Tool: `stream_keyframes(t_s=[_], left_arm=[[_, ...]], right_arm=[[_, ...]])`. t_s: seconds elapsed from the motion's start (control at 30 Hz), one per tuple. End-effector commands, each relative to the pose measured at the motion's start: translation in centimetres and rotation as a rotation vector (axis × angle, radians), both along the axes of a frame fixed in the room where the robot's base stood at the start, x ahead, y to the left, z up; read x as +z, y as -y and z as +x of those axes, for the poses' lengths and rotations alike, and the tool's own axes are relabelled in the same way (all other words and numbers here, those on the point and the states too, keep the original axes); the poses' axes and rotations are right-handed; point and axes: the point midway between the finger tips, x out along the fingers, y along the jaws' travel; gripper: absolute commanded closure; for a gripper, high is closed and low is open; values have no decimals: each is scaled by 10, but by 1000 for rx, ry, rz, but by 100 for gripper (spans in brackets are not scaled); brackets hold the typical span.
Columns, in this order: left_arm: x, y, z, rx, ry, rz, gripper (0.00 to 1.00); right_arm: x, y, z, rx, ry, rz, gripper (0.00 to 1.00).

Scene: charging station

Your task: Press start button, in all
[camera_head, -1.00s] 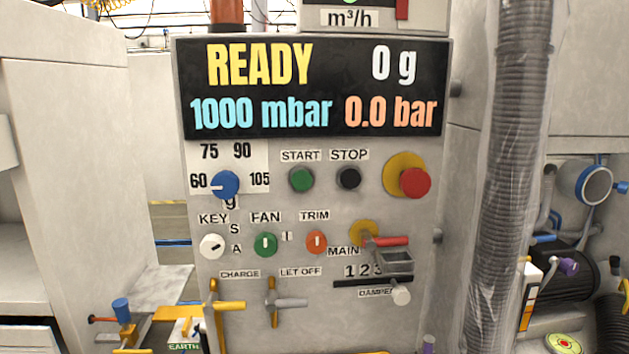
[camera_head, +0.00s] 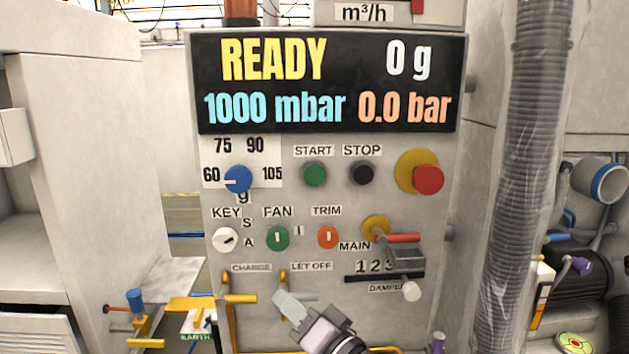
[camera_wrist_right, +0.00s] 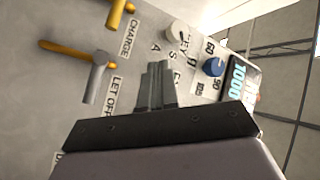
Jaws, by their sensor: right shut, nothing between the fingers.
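The green START button (camera_head: 315,174) sits on the grey control panel (camera_head: 408,330) under its START label, to the left of the black STOP button (camera_head: 362,173). My right gripper (camera_head: 285,302) comes up from the bottom of the head view. It is shut and empty, well below the START button, and covers part of the LET OFF valve. In the right wrist view its closed fingers (camera_wrist_right: 158,82) point toward the panel. The START button cannot be made out there. The display (camera_head: 325,85) reads READY, 0 g, 1000 mbar and 0.0 bar. My left gripper is not in view.
A red mushroom button on a yellow plate (camera_head: 428,180) is right of STOP. Below are the white KEY knob (camera_head: 225,239), green FAN knob (camera_head: 277,238), orange TRIM knob (camera_head: 328,237) and red MAIN handle (camera_head: 402,238). A yellow CHARGE handle (camera_head: 241,298) juts out. A ribbed hose (camera_head: 523,150) hangs at right.

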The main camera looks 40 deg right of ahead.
Motion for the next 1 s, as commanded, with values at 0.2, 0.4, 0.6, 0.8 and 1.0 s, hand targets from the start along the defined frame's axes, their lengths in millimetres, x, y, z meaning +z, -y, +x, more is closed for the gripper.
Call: stream_keyframes(t_s=[0.2,0.4,0.6,0.8,1.0], left_arm=[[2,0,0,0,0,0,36],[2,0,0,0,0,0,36],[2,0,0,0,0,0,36],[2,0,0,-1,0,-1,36],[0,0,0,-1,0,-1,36]], right_arm=[[119,30,-17,41,307,330,100],[163,40,-34,92,433,466,100],[168,41,-36,101,447,487,100],[167,41,-35,100,445,484,100],[166,49,-25,101,444,481,100]])
